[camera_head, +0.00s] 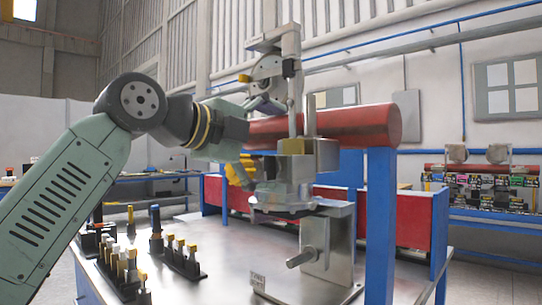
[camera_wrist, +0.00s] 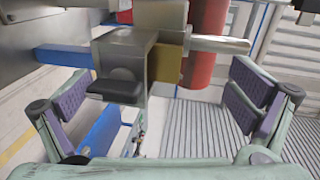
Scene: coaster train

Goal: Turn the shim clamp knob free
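The clamp is part of a grey metal fixture (camera_head: 290,185) in the middle of the head view. In the wrist view, a grey block (camera_wrist: 125,55) carries a dark, flat-ended part (camera_wrist: 115,88) that looks like the knob. A brass-coloured block (camera_wrist: 167,63) sits just right of it, and also shows in the head view (camera_head: 325,156). My gripper (camera_head: 277,137) is at the fixture's left side. In the wrist view my gripper (camera_wrist: 160,95) is open, its purple pads wide apart. The dark part lies between them, nearer the left finger, and no contact shows. The knob is not clear in the head view.
A red cylinder (camera_head: 360,125) lies behind the fixture, above a blue post (camera_head: 380,220). Black holders with several upright tools (camera_head: 125,265) stand at the table's left. The table front (camera_head: 225,280) is mostly clear.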

